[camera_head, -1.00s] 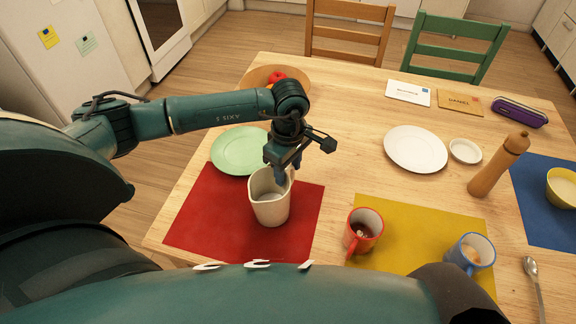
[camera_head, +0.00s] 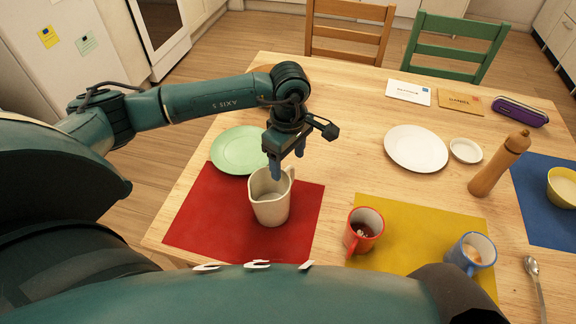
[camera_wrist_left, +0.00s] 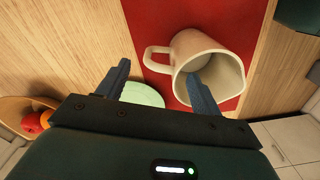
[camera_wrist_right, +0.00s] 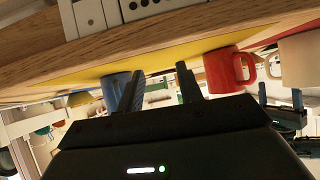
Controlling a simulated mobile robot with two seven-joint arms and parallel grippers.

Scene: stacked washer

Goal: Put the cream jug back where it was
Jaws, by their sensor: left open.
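The cream jug (camera_head: 270,208) stands upright on the red mat (camera_head: 205,215), its mouth open and empty-looking. Its handle is on the far right side, towards my left gripper (camera_head: 287,164). That gripper is open, with its fingers just above and behind the jug's rim. In the left wrist view the jug (camera_wrist_left: 222,62) shows with its handle between the two spread fingers; one finger overlaps the mouth. I cannot tell whether a finger touches it. My right gripper (camera_wrist_right: 160,85) is open and empty near the table edge, in the right wrist view.
A green plate (camera_head: 238,150) lies behind the jug. A red mug (camera_head: 364,230) and a blue mug (camera_head: 470,252) stand on the yellow mat (camera_head: 420,220). A white plate (camera_head: 415,148) and a pepper mill (camera_head: 497,165) are further right. Bare wood lies between the red mat and white plate.

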